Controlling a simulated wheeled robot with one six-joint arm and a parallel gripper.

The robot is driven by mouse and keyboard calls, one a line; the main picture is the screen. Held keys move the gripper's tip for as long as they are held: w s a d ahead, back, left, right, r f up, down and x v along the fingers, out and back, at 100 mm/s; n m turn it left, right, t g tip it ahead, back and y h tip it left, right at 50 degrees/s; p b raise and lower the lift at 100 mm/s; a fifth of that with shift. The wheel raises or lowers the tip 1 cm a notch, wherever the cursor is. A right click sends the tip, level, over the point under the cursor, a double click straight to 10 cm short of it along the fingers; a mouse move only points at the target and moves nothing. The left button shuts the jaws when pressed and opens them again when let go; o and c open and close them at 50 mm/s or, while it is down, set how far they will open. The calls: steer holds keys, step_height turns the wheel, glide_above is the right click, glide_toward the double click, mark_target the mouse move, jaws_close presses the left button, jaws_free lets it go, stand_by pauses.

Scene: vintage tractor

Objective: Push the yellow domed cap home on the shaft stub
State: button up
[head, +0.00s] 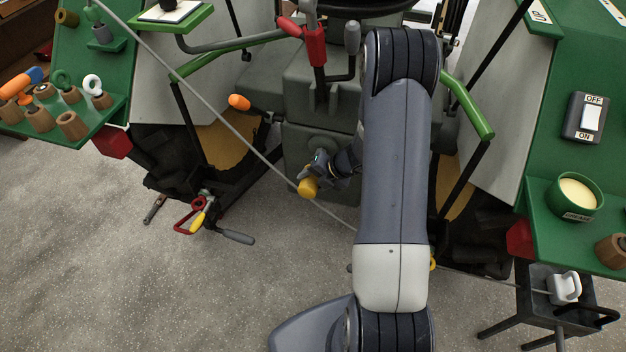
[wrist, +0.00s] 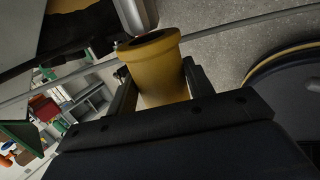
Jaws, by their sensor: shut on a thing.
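The yellow cap (wrist: 165,78) sits between the two fingers of my gripper (wrist: 160,85), which is shut on it. In the wrist view its open, rimmed mouth points up the picture. In the head view the cap (head: 308,188) is small, held by my gripper (head: 316,178) in front of the grey tractor housing (head: 305,145). The stub cannot be made out there.
A thin grey rod (head: 240,122) crosses diagonally close to my gripper. Green shelves with wooden pegs (head: 72,125) and a grease tub (head: 577,194) stand at both sides. Red and yellow handles (head: 197,215) hang lower left.

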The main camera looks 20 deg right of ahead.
steer(key=shift+w+d+p, duration=0.35)
steer(key=shift+w+p, duration=0.2)
steer(key=shift+p, duration=0.15)
stand_by(0.5)
steer(key=shift+w+d, duration=0.2)
steer(key=shift+w, duration=0.05)
steer(key=shift+w+d+p, duration=0.7)
steer(key=shift+w+p, duration=0.35)
steer(key=shift+w+d, duration=0.2)
steer(key=shift+w, duration=0.05)
steer(key=shift+w+d+p, duration=0.25)
steer(key=shift+w+p, duration=0.05)
steer(key=shift+p, duration=0.1)
steer(key=shift+s+a+b, duration=0.45)
steer(key=shift+s+a, duration=0.35)
steer(key=shift+s, duration=0.3)
steer(key=shift+s+a+b, duration=0.45)
steer(key=shift+s+a, duration=0.3)
steer(key=shift+s, duration=0.3)
steer(key=shift+p, duration=0.35)
stand_by(0.8)
steer(key=shift+w+d+p, duration=0.55)
steer(key=shift+w+p, duration=0.1)
steer(key=shift+w, duration=0.1)
